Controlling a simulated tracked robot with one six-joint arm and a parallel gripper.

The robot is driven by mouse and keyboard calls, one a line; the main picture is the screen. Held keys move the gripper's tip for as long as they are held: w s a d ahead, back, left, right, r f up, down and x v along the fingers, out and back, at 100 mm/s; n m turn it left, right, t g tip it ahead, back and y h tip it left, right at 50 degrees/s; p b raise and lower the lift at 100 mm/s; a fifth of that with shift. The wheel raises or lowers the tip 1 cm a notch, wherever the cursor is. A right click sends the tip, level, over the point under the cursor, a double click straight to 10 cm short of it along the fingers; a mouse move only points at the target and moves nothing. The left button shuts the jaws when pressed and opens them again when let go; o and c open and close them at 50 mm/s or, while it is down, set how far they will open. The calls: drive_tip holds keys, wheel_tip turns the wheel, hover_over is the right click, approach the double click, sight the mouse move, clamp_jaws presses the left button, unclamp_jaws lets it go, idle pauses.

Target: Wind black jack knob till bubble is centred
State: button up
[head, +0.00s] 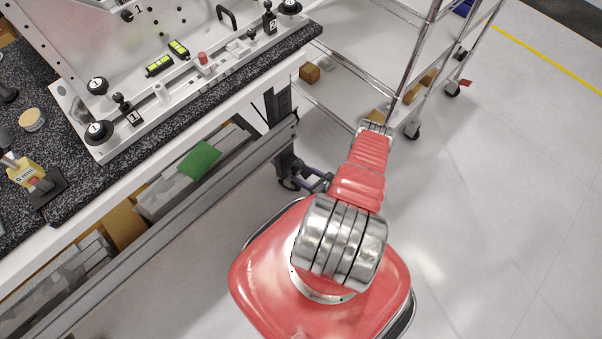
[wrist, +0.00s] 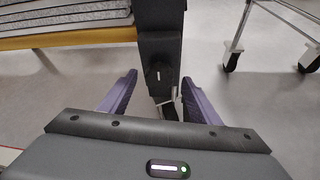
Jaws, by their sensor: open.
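The mirror fixture (head: 205,85) is a pale metal plate on a granite slab at upper left in the head view. No knob shows there.
A lower shelf with grey boxes and a green item (head: 200,160) runs below. A chrome wire rack on castors (head: 411,130) stands at right. The floor (head: 500,200) right of my arm is clear.

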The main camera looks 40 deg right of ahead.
drive_tip(key=shift+x, duration=0.85)
drive_tip(key=shift+c, duration=0.5)
drive_tip(key=c, duration=1)
